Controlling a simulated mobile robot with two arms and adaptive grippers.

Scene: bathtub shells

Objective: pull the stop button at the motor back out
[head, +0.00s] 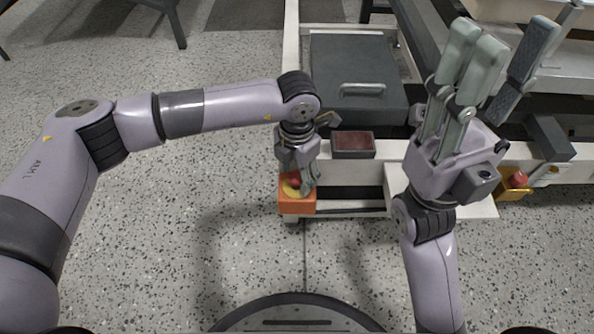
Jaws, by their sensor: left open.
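An orange box (297,205) with a red stop button (295,182) on a yellow disc (291,191) sits at the near left corner of the pale frame. My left gripper (308,186) points down right at this button, with its fingers open beside it. The fingers hide part of the button and disc. I cannot tell whether they touch it or how far the button stands out. My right gripper (503,55) is raised at the right, fingers pointing up and spread apart, empty, away from the box.
A dark grey housing with a handle (357,85) lies behind the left gripper. A small dark red-brown tray (353,145) is right of it. Another red button (518,180) on a yellow box is at the right. The speckled floor (180,240) is clear at left.

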